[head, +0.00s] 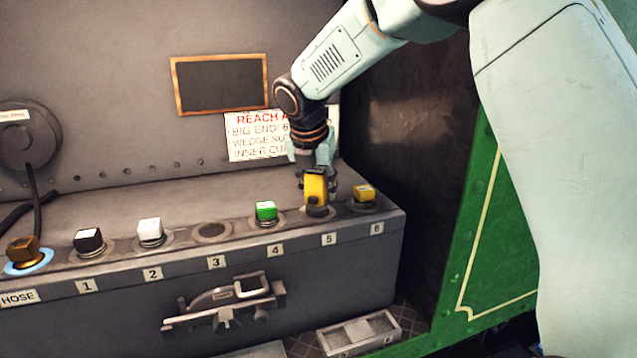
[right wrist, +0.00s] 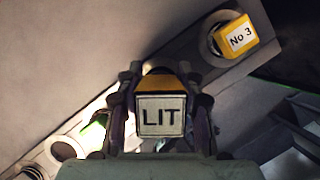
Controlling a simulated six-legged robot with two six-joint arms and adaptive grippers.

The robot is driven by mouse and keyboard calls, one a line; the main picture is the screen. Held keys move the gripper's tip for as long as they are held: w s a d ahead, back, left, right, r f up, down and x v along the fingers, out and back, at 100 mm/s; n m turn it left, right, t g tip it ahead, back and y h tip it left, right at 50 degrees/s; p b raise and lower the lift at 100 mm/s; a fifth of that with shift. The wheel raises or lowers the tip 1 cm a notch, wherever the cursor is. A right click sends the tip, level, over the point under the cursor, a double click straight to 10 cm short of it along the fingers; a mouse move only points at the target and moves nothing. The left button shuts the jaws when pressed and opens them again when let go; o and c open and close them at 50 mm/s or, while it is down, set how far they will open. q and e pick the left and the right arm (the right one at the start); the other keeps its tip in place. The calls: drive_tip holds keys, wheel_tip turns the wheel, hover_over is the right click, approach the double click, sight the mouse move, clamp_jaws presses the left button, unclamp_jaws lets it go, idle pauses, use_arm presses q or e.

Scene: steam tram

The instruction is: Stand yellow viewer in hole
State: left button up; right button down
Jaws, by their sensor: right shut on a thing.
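The yellow viewer (head: 315,188) is upright in my right gripper (head: 316,178), at the hole marked 5 on the grey ledge (head: 110,275). Its dark lower end is over or in that hole; I cannot tell how deep it sits. In the right wrist view the viewer (right wrist: 160,115) shows a white LIT label between the two fingers of my right gripper (right wrist: 160,112). The fingers are shut on its sides. The hole marked 3 (head: 211,231) is empty. My left gripper is not in view.
A green-topped piece (head: 266,211) stands at 4 and a yellow No 3 piece (head: 363,193) at 6, both close beside my gripper. A white piece (head: 150,232), a black-and-white piece (head: 89,241) and a brown piece (head: 23,251) stand further left. A handle (head: 225,301) juts from the ledge's front.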

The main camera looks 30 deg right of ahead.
drive_tip(key=shift+d, duration=0.15)
drive_tip(key=c, duration=1.1)
unclamp_jaws()
drive_tip(key=shift+d, duration=0.1)
drive_tip(key=o, duration=0.3)
drive_tip(key=shift+a, duration=0.2)
drive_tip(key=shift+o, duration=0.2)
drive_tip(key=shift+o, duration=0.3)
drive_tip(key=o, duration=0.3)
drive_tip(key=shift+d+f, duration=0.1)
drive_tip(key=shift+d, duration=0.05)
drive_tip(key=shift+o, duration=1.4)
drive_tip(key=shift+r+p, duration=0.3)
drive_tip(key=shift+r, duration=0.05)
